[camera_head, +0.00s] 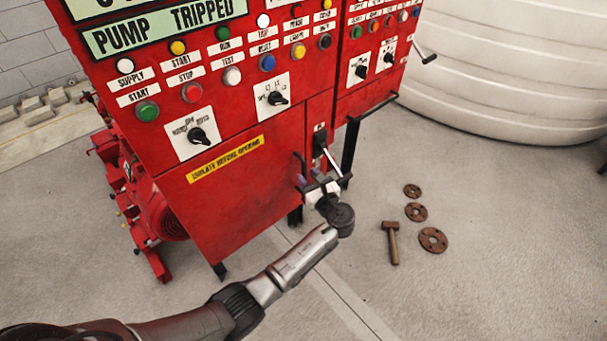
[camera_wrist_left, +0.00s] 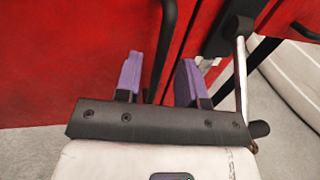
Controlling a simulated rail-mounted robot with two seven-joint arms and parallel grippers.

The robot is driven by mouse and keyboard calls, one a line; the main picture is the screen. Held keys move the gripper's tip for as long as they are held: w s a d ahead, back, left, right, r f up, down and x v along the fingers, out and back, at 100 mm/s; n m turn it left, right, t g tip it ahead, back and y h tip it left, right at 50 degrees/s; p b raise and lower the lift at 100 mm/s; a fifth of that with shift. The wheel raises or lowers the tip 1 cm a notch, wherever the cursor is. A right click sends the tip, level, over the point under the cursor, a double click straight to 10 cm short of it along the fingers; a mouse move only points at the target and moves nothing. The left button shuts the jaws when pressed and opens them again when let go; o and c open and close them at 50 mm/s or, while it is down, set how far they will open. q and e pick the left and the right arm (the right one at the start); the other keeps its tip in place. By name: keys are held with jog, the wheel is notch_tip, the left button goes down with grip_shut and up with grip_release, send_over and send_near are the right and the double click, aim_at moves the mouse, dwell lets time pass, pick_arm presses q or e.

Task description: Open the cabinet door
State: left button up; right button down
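The red cabinet door (camera_head: 235,195) is the lower panel with a yellow warning label; it looks shut. A black bar handle (camera_head: 299,160) stands on its right edge. The handle (camera_wrist_left: 167,40) also shows in the left wrist view, running down between the fingers. My left gripper (camera_head: 313,184) is at the lower part of the handle, its purple fingers spread. In the left wrist view the gripper's fingers (camera_wrist_left: 160,78) are apart, one on each side of the handle in the picture; I cannot tell whether they touch it. My right gripper is not in view.
A black switch with a metal lever (camera_head: 332,161) hangs just right of the handle, close to my gripper. A black rail (camera_head: 375,108) juts out at right. A hammer (camera_head: 391,243) and rusty flanges (camera_head: 433,240) lie on the floor. The floor before the door is clear.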

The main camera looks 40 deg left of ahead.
aim_at(304, 173)
pick_arm(q)
jog(key=shift+b+x, duration=0.3)
jog(key=shift+x, duration=1.25)
grip_shut()
